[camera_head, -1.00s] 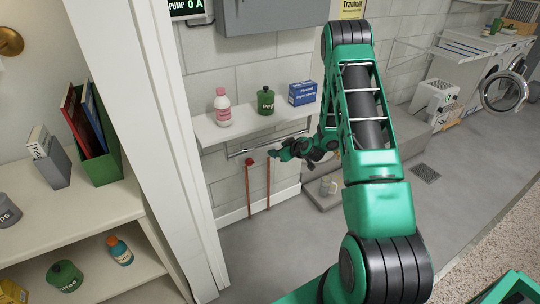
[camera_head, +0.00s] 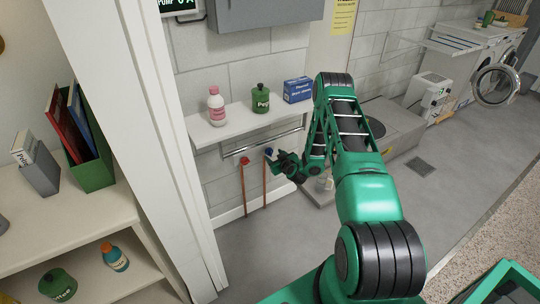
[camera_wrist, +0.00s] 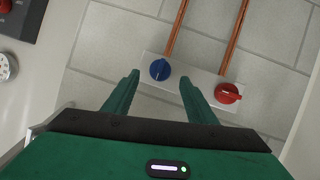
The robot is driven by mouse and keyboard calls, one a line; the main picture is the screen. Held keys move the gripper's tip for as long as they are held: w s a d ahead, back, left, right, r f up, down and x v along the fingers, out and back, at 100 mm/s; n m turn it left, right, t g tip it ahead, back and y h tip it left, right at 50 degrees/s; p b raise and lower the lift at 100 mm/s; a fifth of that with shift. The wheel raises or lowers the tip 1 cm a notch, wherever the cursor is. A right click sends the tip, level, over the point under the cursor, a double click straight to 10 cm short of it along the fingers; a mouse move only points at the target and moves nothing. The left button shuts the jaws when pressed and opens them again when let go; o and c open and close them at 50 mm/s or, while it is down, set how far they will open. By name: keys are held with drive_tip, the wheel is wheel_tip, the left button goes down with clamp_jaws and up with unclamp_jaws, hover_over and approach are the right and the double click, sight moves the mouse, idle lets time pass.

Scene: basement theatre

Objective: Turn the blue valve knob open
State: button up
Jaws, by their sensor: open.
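The blue valve knob (camera_wrist: 159,69) is round with a pale mark on its face and sits on a white plate (camera_wrist: 196,75) on the wall. In the wrist view it shows between the tips of my open gripper (camera_wrist: 157,80); whether the fingers reach around it I cannot tell. In the head view the blue knob (camera_head: 268,152) is a small blue spot just left of my gripper (camera_head: 280,160), under the shelf. A red valve knob (camera_wrist: 228,93) sits beside it on the same plate, and it also shows in the head view (camera_head: 245,161).
Copper pipes (camera_wrist: 234,38) run from both knobs. A metal rail (camera_head: 262,143) crosses the wall above them, under a white shelf (camera_head: 238,127) holding a pink bottle (camera_head: 216,106), a green jar (camera_head: 261,98) and a blue box (camera_head: 297,90). A white post (camera_head: 155,130) stands left.

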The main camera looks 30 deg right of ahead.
sight(271, 153)
drive_tip(key=shift+x, duration=2.8)
drive_tip(key=c, duration=1.1)
drive_tip(key=shift+o, duration=0.2)
